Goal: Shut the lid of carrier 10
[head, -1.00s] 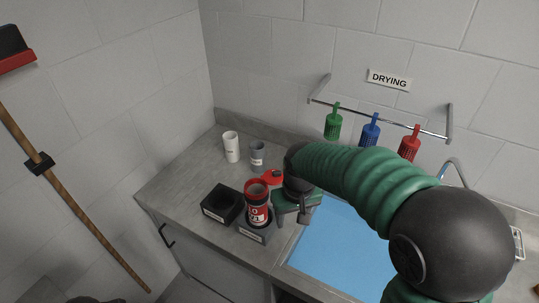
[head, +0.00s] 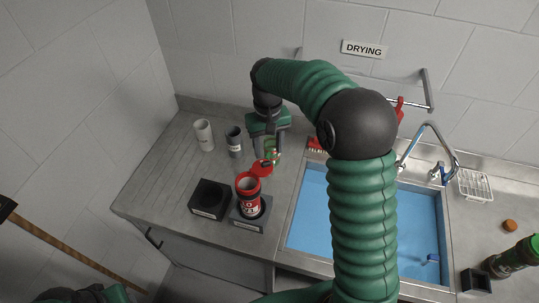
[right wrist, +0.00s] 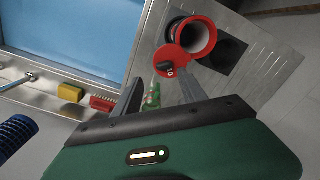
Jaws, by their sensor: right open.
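Carrier 10 (head: 249,201) is a red tube with a white label, upright in a dark block on the counter. Its mouth is open. Its round red lid (head: 262,167) is swung out to the back right side. In the right wrist view the carrier (right wrist: 200,38) shows its open mouth, with the lid (right wrist: 172,62) beside it and a dark latch on the lid. My right gripper (head: 270,153) is open, pointing down just behind the lid. In the right wrist view its fingers (right wrist: 158,92) are apart, with the lid beyond them; contact cannot be told.
An empty black block (head: 209,198) stands left of the carrier. A white cup (head: 204,135) and a grey cup (head: 235,142) stand behind. The blue sink (head: 312,215) lies right. A small green thing (right wrist: 152,96) shows between the fingers. A green bottle (head: 512,260) lies far right.

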